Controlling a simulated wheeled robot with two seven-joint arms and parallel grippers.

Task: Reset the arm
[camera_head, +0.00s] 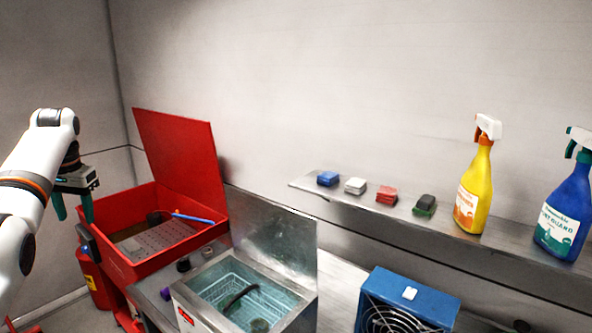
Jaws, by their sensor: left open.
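My left arm comes in from the left edge, white with dark and orange bands. My left gripper (73,207) has green fingers pointing down, spread apart with nothing seen between them. It hangs in the air at the left side of the red open bin (178,249). My right gripper is not in view.
The red bin's lid stands up; a blue-handled tool lies inside. A metal basin (308,302) holds liquid, a basket and a dark curved part. A blue fan box (424,287) stands right. A shelf (320,191) carries several small blocks, a yellow spray bottle (478,190) and a blue one (566,215).

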